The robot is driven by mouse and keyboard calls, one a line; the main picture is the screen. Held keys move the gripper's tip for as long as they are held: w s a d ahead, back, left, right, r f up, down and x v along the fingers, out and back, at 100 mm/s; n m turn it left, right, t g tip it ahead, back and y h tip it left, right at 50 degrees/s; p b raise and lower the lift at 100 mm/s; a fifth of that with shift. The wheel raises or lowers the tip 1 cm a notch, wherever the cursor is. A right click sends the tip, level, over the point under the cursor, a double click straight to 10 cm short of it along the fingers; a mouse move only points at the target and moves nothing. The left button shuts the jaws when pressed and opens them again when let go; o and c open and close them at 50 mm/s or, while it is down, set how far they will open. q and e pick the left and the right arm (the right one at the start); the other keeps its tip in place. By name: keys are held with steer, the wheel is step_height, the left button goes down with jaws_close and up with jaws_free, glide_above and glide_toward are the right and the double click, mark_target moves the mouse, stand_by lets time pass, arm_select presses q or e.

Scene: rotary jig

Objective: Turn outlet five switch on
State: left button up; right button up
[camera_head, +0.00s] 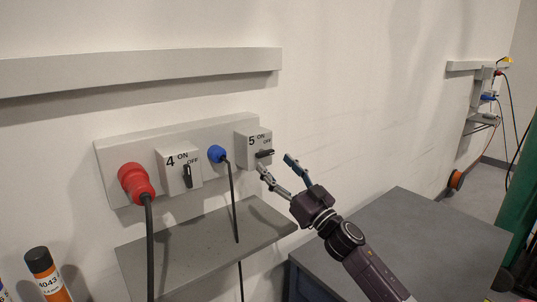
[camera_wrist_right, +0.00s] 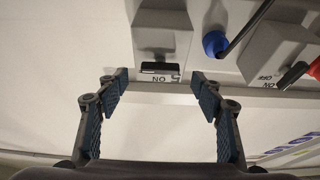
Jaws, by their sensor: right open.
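The outlet five switch box (camera_head: 246,149) is a grey box on the wall panel, marked 5 and ON. Its black knob (camera_head: 265,153) lies roughly horizontal. In the right wrist view the box (camera_wrist_right: 162,25) appears upside down, with the dark knob (camera_wrist_right: 160,68) near its edge by the ON label. My right gripper (camera_head: 275,163) is open and empty, just right of and below the box, apart from the knob. In the right wrist view its two blue-padded fingers (camera_wrist_right: 158,82) stand wide, one on each side of the knob. My left gripper is out of view.
Left on the panel are a blue plug (camera_head: 216,153), the outlet four switch (camera_head: 178,172) with its knob vertical, and a red plug (camera_head: 135,182). A grey shelf (camera_head: 190,250) lies below, a dark cabinet top (camera_head: 400,240) to the right. Cables hang down.

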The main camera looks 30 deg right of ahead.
mark_target(267, 155)
steer(key=p+x, duration=0.1)
steer(key=x, duration=0.3)
steer(key=shift+w, duration=0.2)
steer(key=c, duration=1.2)
